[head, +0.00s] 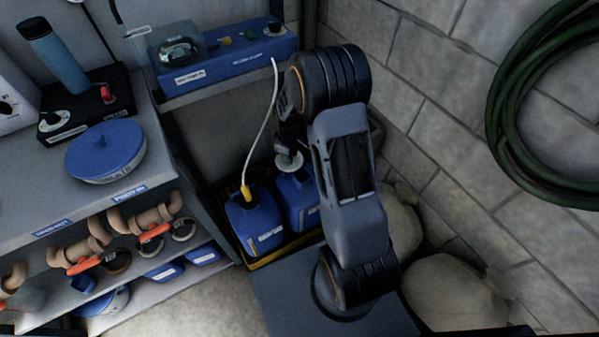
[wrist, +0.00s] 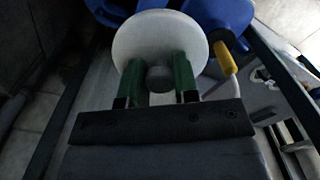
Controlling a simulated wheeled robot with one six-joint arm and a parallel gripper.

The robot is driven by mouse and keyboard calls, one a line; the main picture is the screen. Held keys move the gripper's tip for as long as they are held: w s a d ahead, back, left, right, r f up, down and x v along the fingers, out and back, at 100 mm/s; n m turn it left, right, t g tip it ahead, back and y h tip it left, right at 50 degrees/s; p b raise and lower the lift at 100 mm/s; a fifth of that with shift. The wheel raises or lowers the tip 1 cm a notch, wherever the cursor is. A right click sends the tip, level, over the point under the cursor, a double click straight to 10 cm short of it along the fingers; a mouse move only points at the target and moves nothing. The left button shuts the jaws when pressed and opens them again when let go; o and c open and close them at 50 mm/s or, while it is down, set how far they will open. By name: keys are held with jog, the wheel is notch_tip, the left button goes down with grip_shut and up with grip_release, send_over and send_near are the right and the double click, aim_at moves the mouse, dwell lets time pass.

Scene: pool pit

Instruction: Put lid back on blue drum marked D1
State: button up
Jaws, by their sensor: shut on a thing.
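A white round lid (wrist: 158,38) with a grey knob is in my gripper (wrist: 159,76), whose green fingers are shut on the knob. The lid also shows in the head view (head: 289,161), just above the right-hand blue drum (head: 297,197). I cannot tell whether lid and drum touch. My arm hides part of that drum. The left-hand blue drum (head: 257,222) has a yellow fitting (head: 246,192) with a pale tube rising from it. The drums' labels are too small to read, so I cannot tell which is D1.
Both drums stand in a yellow-edged tray (head: 262,262). A blue pump unit (head: 227,62) sits on a shelf above. A bench at left carries a blue round lid (head: 105,150). Pale sacks (head: 455,292) lie at right by the block wall, under a green hose (head: 505,130).

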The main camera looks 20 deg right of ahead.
jog(key=shift+w+d+f+n+b, duration=0.6)
jog(key=shift+d+f+n+b, duration=0.5)
jog(key=shift+f+n+b, duration=1.5)
jog(key=shift+w+d+f+n+b, duration=0.65)
jog(key=shift+d+f+n+b, duration=0.7)
jog(key=shift+f+b, duration=2.15)
jog(key=shift+w+d+f+n+b, duration=0.75)
jog(key=shift+f+n+b, duration=1.5)
jog(key=shift+b, duration=1.65)
jog(key=shift+s+d+r+p, duration=0.1)
jog(key=shift+d+r+p, duration=0.05)
jog(key=shift+p, duration=0.3)
jog(key=shift+f, duration=0.25)
jog(key=o, duration=1.5)
jog(key=shift+c, duration=0.2)
